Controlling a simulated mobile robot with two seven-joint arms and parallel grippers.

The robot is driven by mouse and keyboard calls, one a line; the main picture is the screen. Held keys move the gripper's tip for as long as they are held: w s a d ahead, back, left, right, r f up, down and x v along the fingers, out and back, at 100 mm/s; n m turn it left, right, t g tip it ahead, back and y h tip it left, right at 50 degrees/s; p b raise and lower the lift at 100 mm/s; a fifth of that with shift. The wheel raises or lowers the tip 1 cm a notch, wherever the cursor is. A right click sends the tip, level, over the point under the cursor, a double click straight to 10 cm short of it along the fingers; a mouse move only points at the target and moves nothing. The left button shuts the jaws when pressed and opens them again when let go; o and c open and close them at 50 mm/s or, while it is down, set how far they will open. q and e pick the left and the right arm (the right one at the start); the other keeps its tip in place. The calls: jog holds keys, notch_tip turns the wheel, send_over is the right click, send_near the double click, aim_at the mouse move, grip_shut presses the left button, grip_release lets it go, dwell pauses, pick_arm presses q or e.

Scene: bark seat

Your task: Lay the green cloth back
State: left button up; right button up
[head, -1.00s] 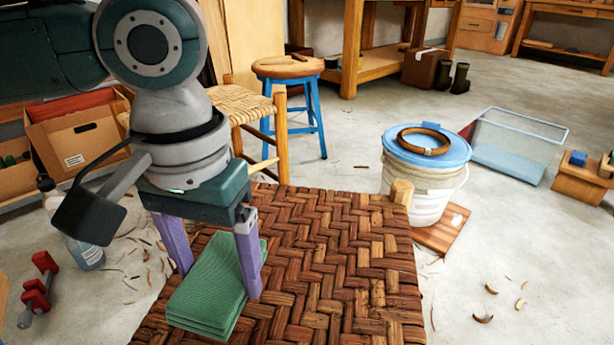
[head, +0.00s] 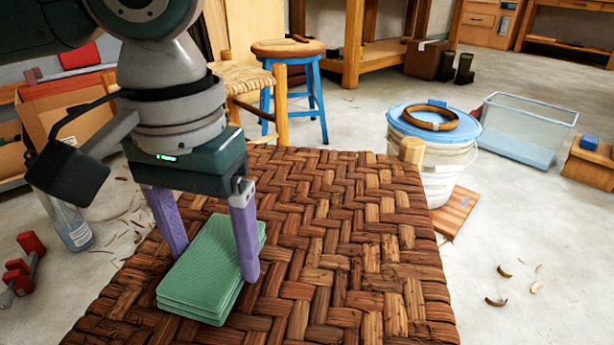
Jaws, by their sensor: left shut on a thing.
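The green cloth (head: 192,297) is folded into a thick flat stack. It is at the left part of the woven bark seat (head: 345,235). My left gripper (head: 214,267) points down over it, with one purple finger at each side of the stack, and is shut on it. The cloth lies on the weave or very close above it; I cannot tell which. The gripper's fingers hide parts of its two side edges. My right gripper is not in view.
A wooden post end (head: 412,150) stands up at the seat's far right corner. Beyond it is a white bucket (head: 440,183) with a blue lid and a brown ring. A pale woven stool (head: 240,78) stands behind the seat. The seat's right half is bare.

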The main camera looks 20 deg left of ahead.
pick_arm(q)
jog(key=shift+f, duration=0.4)
dwell(0.5)
jog(key=o, duration=1)
notch_tip(320, 180, up, 10)
jog(key=p, duration=0.7)
jog(key=shift+p, duration=0.35)
